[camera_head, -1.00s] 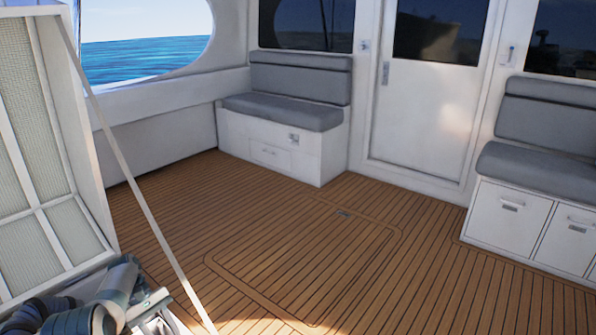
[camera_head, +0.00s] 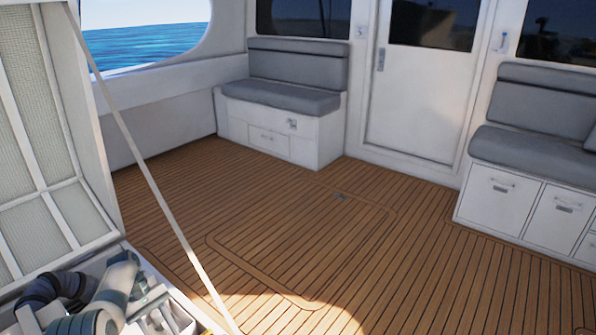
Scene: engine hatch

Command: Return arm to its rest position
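Neither of my grippers shows in the head view, and I cannot make out either arm for sure. The raised engine hatch lid (camera_head: 52,150) stands open along the left edge, with a pale ribbed inner face and a white frame. A thin light strut (camera_head: 160,195) slants down from the lid's upper part to the bottom edge of the picture. Below the lid, grey-green and dark pipe-like engine parts (camera_head: 115,285) show in the opening at the lower left. Their lower portion is cut off by the picture edge.
The teak deck (camera_head: 330,225) is clear in the middle, with a flush closed panel (camera_head: 290,245) in it. A grey cushioned bench (camera_head: 285,100) stands at the back, beside a white door (camera_head: 415,100). Another bench with drawers (camera_head: 530,205) stands at the right.

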